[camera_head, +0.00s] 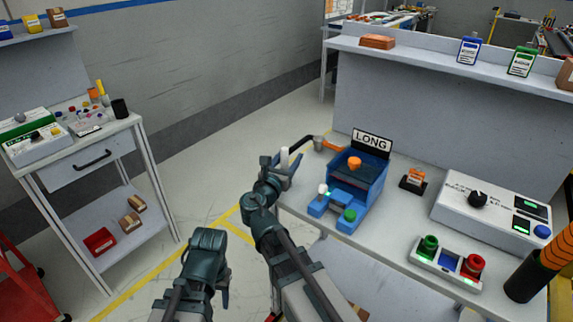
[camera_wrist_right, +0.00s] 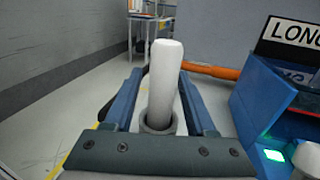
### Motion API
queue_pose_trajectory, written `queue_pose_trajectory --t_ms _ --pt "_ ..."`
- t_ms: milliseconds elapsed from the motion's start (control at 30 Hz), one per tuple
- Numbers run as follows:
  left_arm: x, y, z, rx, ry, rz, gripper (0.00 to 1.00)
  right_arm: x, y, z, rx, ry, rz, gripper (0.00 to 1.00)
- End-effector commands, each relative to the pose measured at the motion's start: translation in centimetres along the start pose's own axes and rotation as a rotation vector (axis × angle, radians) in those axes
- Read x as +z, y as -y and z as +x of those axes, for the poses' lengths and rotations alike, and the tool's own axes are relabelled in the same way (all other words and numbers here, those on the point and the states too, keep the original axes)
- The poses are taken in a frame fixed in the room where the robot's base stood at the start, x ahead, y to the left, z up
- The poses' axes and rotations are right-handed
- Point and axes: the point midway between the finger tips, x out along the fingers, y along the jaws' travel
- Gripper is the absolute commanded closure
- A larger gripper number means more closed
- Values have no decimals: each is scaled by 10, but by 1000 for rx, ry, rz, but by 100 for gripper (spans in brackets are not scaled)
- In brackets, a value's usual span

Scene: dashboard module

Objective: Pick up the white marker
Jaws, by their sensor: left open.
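The white marker (camera_head: 284,154) stands upright at the left end of the workbench, and its body fills the middle of the right wrist view (camera_wrist_right: 165,85). Its lower end sits in a round grey holder (camera_wrist_right: 158,124). My right gripper (camera_head: 282,172) is open around the marker, with one blue-grey finger on each side in the right wrist view (camera_wrist_right: 161,95). A gap shows at the left finger; the right finger is close to the marker. My left gripper (camera_head: 223,290) is open, low at the left of my right arm, away from the marker and mostly hidden.
A blue fixture (camera_head: 352,188) with a LONG sign (camera_head: 371,142) stands just right of the marker. An orange-handled tool (camera_head: 328,144) lies behind it. A button box (camera_head: 445,264) and grey control panel (camera_head: 490,210) are further right. Floor is free left of the bench.

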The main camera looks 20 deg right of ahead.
Motion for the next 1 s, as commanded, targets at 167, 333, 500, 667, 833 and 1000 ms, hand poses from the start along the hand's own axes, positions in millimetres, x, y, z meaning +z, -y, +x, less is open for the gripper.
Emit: queue_pose_trajectory --t_ms 167,333,500,667,833,1000 --pt "0 0 0 0 0 0 50 0 0 0 0 0 0 79" --pt "0 0 0 0 0 0 50 0 0 0 0 0 0 100" --pt "0 0 0 0 0 0 50 0 0 0 0 0 0 100" --pt "0 0 0 0 0 0 50 0 0 0 0 0 0 100" --pt "0 1 -7 0 0 0 50 7 0 0 0 0 0 100" --pt "1 2 -23 0 0 0 50 23 0 0 0 0 0 100"
